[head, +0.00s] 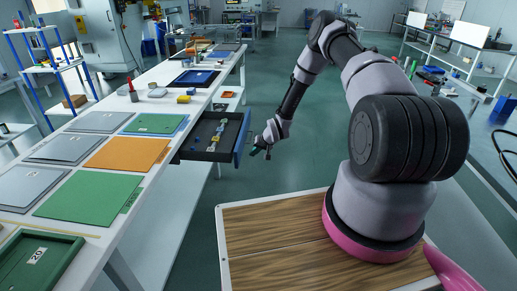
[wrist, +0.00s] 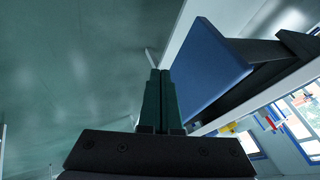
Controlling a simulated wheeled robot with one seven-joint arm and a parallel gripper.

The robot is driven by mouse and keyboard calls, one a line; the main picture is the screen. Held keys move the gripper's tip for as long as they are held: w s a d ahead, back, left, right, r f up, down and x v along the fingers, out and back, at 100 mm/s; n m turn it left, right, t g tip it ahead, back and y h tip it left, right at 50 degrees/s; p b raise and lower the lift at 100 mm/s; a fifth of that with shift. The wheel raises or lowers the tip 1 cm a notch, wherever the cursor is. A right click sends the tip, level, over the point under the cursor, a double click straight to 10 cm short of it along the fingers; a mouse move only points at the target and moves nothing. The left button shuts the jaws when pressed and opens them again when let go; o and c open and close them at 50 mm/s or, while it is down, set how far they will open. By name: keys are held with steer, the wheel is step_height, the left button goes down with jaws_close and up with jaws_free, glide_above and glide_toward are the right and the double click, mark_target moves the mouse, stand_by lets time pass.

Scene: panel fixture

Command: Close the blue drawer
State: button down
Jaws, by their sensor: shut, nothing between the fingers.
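The blue drawer (head: 241,140) is pulled out from under the long white table, with a blue front and a dark tray (head: 203,144) holding a few small items. In the wrist view its blue front panel (wrist: 208,72) fills the upper right of centre. My gripper (head: 262,152) is just to the right of the drawer front in the head view, outside the drawer. In the wrist view the dark green fingers of my gripper (wrist: 160,85) are together and empty, beside the blue panel. I cannot tell whether they touch it.
The white table (head: 100,205) carries flat grey, orange (head: 128,153) and green panels (head: 90,198). A blue tray (head: 195,78) lies farther back. A blue shelf rack (head: 45,60) stands at the left. The green floor (head: 290,150) right of the drawer is clear.

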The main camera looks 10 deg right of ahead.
steer(key=shift+w+a+f, duration=0.1)
steer(key=shift+w+a, duration=0.15)
steer(key=shift+a, duration=0.4)
steer(key=shift+w+a+f, duration=0.1)
steer(key=shift+w+a, duration=0.1)
steer(key=shift+a, duration=0.45)
steer(key=shift+w+a, duration=0.25)
steer(key=shift+a, duration=0.4)
steer(key=shift+a, duration=0.15)
